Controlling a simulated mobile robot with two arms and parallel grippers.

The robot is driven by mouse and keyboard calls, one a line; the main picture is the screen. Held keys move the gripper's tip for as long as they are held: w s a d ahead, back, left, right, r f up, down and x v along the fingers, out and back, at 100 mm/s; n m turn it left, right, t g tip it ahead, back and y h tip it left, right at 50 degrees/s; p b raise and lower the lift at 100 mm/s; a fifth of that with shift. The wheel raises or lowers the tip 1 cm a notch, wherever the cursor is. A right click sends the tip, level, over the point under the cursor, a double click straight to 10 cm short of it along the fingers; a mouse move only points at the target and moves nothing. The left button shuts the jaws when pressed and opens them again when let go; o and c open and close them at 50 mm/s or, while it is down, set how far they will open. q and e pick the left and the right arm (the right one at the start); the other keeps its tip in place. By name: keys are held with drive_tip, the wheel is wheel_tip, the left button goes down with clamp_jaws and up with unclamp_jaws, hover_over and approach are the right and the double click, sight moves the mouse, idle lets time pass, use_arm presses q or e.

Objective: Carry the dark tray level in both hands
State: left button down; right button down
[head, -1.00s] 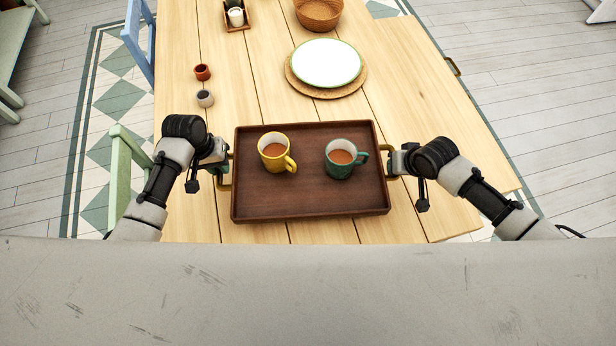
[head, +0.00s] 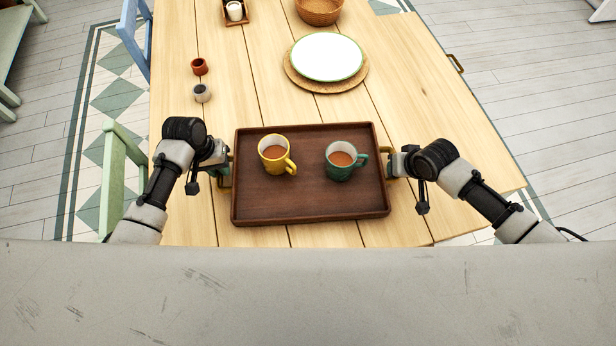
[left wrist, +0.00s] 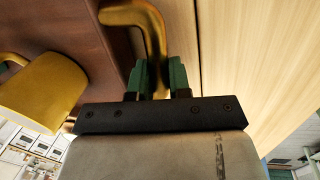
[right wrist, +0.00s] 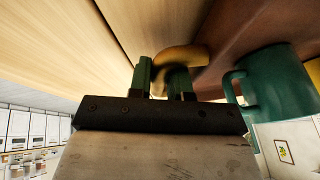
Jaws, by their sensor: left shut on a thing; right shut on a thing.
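The dark brown tray (head: 310,205) is in front of me at the near end of the table and looks level. I cannot tell whether it is clear of the tabletop. A yellow mug (head: 271,152) and a green mug (head: 338,170), both with brown drink, stand upright on it. My left gripper (head: 225,164) is shut on the tray's left brass handle, which shows between its green fingers in the left wrist view (left wrist: 152,45). My right gripper (head: 394,163) is shut on the right brass handle, seen in the right wrist view (right wrist: 183,56).
The wooden table (head: 275,100) holds a white plate (head: 325,57) on a woven mat, a basket (head: 319,10), a candle holder (head: 235,12) and two small cups, red (head: 199,66) and grey (head: 202,93). A green chair (head: 117,175) and a blue chair (head: 134,38) stand at the left.

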use_arm(q)
drive_tip(key=shift+f+b, duration=0.45)
drive_tip(key=shift+f, duration=0.2)
use_arm(e)
drive_tip(key=shift+f, duration=0.6)
use_arm(q)
drive_tip(key=c, duration=1.1)
unclamp_jaws()
use_arm(e)
drive_tip(key=c, duration=1.1)
unclamp_jaws()
use_arm(q)
drive_tip(key=shift+o, duration=0.2)
drive_tip(key=shift+r, duration=0.1)
use_arm(e)
drive_tip(key=shift+o, duration=0.2)
